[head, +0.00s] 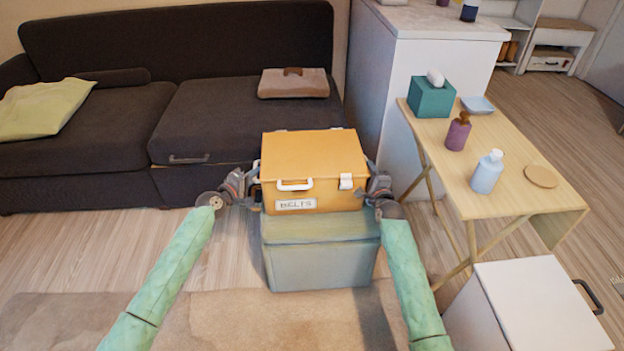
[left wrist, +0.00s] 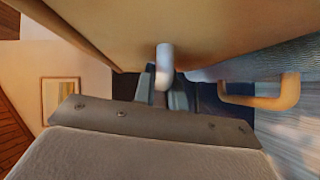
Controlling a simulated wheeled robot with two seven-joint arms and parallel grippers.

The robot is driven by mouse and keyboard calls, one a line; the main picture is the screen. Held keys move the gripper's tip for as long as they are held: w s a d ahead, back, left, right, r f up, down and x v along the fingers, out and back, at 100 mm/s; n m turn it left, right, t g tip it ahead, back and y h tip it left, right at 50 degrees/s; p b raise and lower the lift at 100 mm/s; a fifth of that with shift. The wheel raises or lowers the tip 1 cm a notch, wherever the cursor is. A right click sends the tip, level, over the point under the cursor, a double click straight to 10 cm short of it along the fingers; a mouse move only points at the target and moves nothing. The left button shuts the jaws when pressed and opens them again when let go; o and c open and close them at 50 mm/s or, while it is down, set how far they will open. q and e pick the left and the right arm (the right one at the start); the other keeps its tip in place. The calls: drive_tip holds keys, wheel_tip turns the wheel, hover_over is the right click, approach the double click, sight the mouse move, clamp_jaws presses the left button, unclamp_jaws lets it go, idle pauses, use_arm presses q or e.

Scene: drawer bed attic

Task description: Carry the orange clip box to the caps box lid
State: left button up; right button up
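The orange clip box (head: 312,158), labelled BELTS, is level in the middle of the head view, with a white front handle and a white clip. My left gripper (head: 250,187) is shut on its left side handle; the white handle (left wrist: 164,62) shows between the fingers (left wrist: 164,98) in the left wrist view. My right gripper (head: 371,184) is at its right side and appears shut on the handle there. Directly below is a grey-green box whose lid (head: 318,230) I take as the caps box lid. The lid's rear is hidden; I cannot tell whether the boxes touch.
A dark sofa (head: 120,120) with a brown case (head: 293,84) stands behind. At the right are a wooden folding table (head: 500,185) with bottles and a tissue box (head: 431,98), and a white box (head: 540,305). A rug (head: 300,325) lies in front.

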clamp_jaws()
idle(1.4)
